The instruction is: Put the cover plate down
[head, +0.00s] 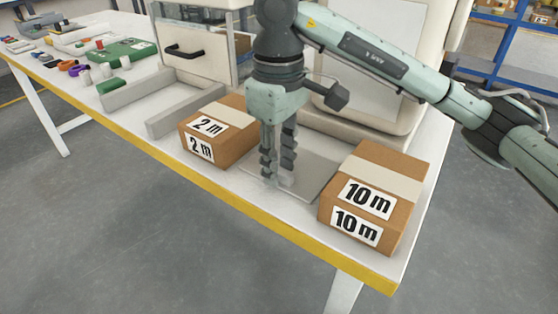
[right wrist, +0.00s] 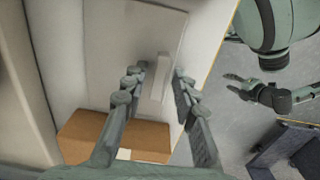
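The cover plate (head: 318,176) is a flat grey sheet lying on the table between two cardboard boxes. In the right wrist view the plate (right wrist: 130,42) has a pale upright bar handle (right wrist: 158,79). My right gripper (head: 279,176) points straight down over the plate. Its two fingers (right wrist: 159,73) stand on either side of the handle with a visible gap on each side, so it is open and grips nothing. My left gripper (right wrist: 233,84) shows small in the right wrist view, out over the floor, with its fingers apart and empty. It is out of the head view.
The 2 m box (head: 218,130) stands left of the plate and the 10 m box (head: 372,200) right of it, both close. A white machine (head: 372,60) stands behind. Metal rails (head: 180,120) and a green case (head: 122,52) lie further left. The table's yellow front edge (head: 262,215) is near.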

